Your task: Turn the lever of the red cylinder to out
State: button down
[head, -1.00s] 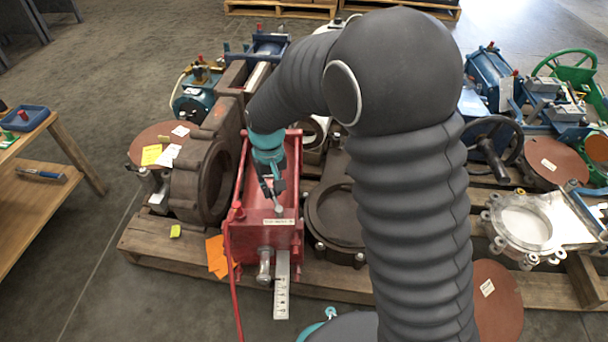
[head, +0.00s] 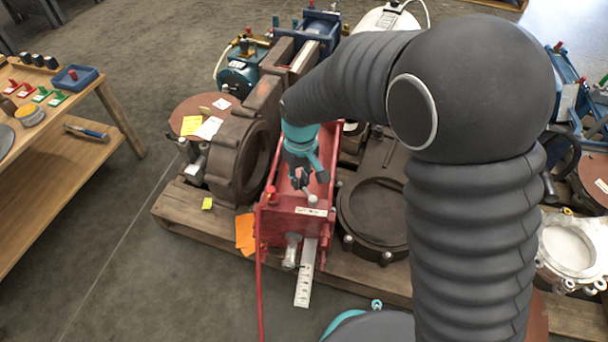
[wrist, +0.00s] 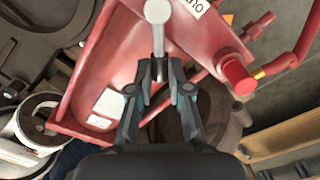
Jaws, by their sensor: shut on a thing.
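The red cylinder (head: 282,222) lies on a wooden pallet and shows in the middle of the head view. Its red body also fills the upper middle of the wrist view (wrist: 112,58). A grey lever (wrist: 158,38) with a round knob stands out from it; the knob (head: 312,199) also shows in the head view. My gripper (wrist: 160,72) is shut on the lever's shaft, below the knob. In the head view my gripper (head: 303,182) is over the cylinder's near end. A white label (wrist: 196,5) beside the knob is cut off and only partly readable.
A red pipe (head: 261,285) and a white scale strip (head: 305,275) stick out at the cylinder's near end. A dark round casting (head: 232,170) stands close on the left, a flat dark housing (head: 372,215) on the right. Floor is clear at the lower left, beside a wooden bench (head: 40,205).

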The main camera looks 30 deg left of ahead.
aim_at(306, 190)
jog(key=shift+a, duration=0.1)
jog(key=c, duration=1.1)
grip_release()
jog(key=shift+r, duration=0.1)
notch_tip(306, 190, up, 12)
jog(key=shift+w, duration=0.1)
jog(key=s+d+r+m+t+p, duration=0.2)
jog(key=s+d+r+m, duration=0.1)
jog(key=d, duration=1)
jog(key=s+d+r+m+t+p, duration=0.2)
jog(key=d+r+m, duration=0.3)
jog(key=d, duration=0.8)
jog(key=s+d+r+m+t+p, duration=0.1)
jog(key=s+d+r, duration=0.4)
jog(key=d, duration=0.9)
notch_tip(306, 190, up, 2)
jog(key=m+p, duration=0.1)
jog(key=m, duration=0.1)
jog(key=shift+m+t, duration=0.4)
